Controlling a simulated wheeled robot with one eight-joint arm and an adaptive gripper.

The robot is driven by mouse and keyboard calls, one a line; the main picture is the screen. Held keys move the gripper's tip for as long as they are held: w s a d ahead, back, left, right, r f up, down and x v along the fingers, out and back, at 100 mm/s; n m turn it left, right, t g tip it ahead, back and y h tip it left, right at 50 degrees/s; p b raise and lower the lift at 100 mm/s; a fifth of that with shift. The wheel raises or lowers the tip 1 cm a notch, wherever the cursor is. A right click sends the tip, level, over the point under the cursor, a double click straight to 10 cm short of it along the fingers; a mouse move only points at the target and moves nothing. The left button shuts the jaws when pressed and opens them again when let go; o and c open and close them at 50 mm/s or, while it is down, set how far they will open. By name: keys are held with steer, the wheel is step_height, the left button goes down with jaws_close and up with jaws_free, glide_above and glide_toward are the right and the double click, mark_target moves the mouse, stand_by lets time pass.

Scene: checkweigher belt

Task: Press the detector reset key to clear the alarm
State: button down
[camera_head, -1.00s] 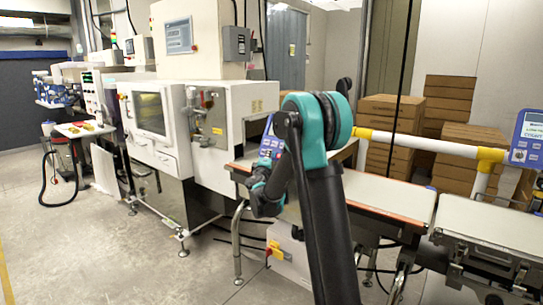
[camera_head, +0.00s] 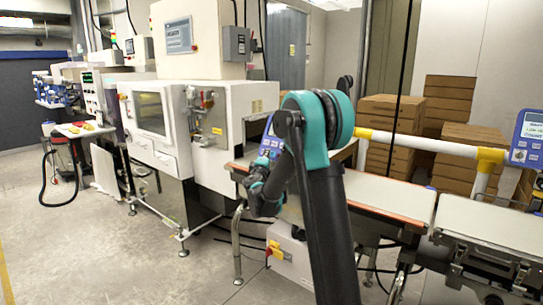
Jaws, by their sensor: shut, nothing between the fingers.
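A blue control panel (camera_head: 271,144) with a pale screen stands behind my arm, at the near end of the conveyor by the white machine. My forearm covers part of it, and I cannot make out the reset key or any alarm light. My gripper (camera_head: 263,164) is small and dark, just in front of the panel's lower left part, beyond my teal and black wrist. It looks shut and empty. I cannot tell whether it touches the panel.
A conveyor belt (camera_head: 385,192) runs right from the white machine (camera_head: 185,120), with a pale weighing section (camera_head: 490,225) beyond it. A second blue panel (camera_head: 527,138) stands at the far right by a yellow and white rail (camera_head: 415,142). Brown cartons (camera_head: 390,110) are stacked behind.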

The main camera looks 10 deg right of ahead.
steer(key=shift+a, duration=0.1)
steer(key=shift+s+a+r, duration=0.6)
steer(key=shift+s+a, duration=0.15)
steer(key=shift+s, duration=0.05)
steer(key=shift+s+a+r, duration=0.55)
steer(key=shift+s+a, duration=0.2)
steer(key=shift+s, duration=0.05)
steer(key=s+a+r, duration=0.2)
steer(key=s+a, duration=0.1)
steer(key=shift+s+a+r, duration=0.35)
steer(key=shift+s+a, duration=0.05)
steer(key=shift+d, duration=0.1)
